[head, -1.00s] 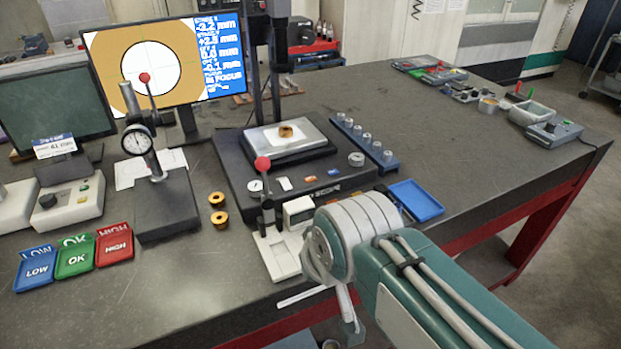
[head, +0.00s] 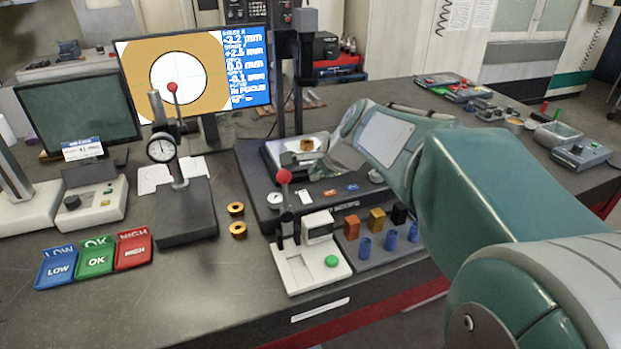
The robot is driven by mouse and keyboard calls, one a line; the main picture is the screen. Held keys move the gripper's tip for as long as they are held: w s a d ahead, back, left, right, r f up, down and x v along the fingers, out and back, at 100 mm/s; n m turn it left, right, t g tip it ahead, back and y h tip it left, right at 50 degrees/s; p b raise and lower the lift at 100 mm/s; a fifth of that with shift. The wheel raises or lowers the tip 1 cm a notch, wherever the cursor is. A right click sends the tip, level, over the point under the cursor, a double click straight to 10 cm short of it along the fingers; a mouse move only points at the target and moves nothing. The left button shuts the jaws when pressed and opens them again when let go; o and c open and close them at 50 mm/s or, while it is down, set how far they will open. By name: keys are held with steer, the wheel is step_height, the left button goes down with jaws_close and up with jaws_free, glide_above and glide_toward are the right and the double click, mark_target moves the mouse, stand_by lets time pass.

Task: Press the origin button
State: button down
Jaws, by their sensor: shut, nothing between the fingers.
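My gripper (head: 318,172) is shut and empty. It is over the front right part of the dark measuring stand (head: 250,180), close to its stage, and hides part of it. A white fixture (head: 292,268) with a round green button (head: 331,261) and a red-knobbed lever (head: 284,177) stands nearer. No label reading origin is legible, and I cannot tell whether my gripper touches anything.
A gauge stand with a red-knobbed lever (head: 172,87) stands left of the measuring stand. Blue, green and red trays (head: 95,260) are at the left front. Coloured blocks (head: 377,219) and blue cups stand below my arm.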

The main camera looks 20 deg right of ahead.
steer(key=w+d+f+m+t, duration=0.1)
steer(key=w+d+f+m, duration=0.1)
steer(key=w+d+m, duration=0.5)
steer(key=shift+w+d+m, duration=0.3)
steer(key=shift+w+d, duration=0.15)
steer(key=shift+w, duration=0.25)
steer(key=shift+f, duration=0.1)
glide_toward(326, 189)
steer(key=shift+w+r+x, duration=0.1)
steer(key=shift+r+x, duration=0.05)
steer(key=shift+x, duration=1.25)
steer(key=shift+w+r+x, duration=0.1)
steer(key=shift+w+x, duration=0.05)
steer(key=shift+x, duration=1.2)
steer(key=shift+a+f, duration=0.1)
steer(key=shift+a, duration=0.05)
steer(key=shift+f, duration=0.2)
steer(key=shift+s+f, duration=0.1)
steer(key=shift+f, duration=0.25)
steer(key=shift+r, duration=0.75)
